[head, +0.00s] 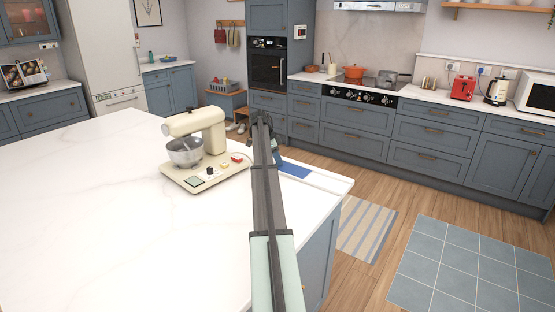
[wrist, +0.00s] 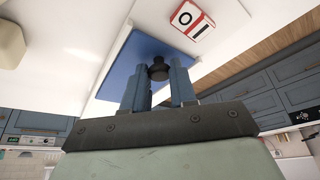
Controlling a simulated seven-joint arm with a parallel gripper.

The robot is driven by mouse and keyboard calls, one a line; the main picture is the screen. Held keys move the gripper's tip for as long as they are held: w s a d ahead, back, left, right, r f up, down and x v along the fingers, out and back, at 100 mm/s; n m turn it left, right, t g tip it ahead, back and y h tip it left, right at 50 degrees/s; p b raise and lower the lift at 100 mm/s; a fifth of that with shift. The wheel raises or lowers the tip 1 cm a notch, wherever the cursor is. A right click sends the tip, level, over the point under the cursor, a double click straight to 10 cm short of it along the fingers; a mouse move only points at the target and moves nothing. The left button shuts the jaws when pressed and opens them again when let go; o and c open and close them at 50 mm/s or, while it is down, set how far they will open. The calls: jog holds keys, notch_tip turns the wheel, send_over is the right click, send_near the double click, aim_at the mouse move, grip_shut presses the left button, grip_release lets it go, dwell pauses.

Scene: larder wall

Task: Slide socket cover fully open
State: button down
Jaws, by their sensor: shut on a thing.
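A flat blue panel (wrist: 125,70), which looks like the socket cover, lies in a white surround and carries a black knob (wrist: 158,70). In the head view the blue panel (head: 295,170) shows at the right edge of the white worktop, partly behind my arm. My gripper (wrist: 161,66) is shut on the black knob, with one blue finger on each side of it. My arm hides most of the gripper in the head view. No socket opening can be made out in either view.
A cream stand mixer (head: 200,135) with a steel bowl stands left of my arm on the white worktop (head: 90,200). A red-and-white block marked 0 and 1 (wrist: 189,20) is near the panel in the wrist view. The worktop's left part is clear.

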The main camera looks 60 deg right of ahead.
jog(key=shift+s, duration=0.1)
jog(key=s, duration=1.7)
jog(key=c, duration=0.9)
grip_release()
jog(key=shift+c, duration=0.2)
jog(key=v, duration=1.4)
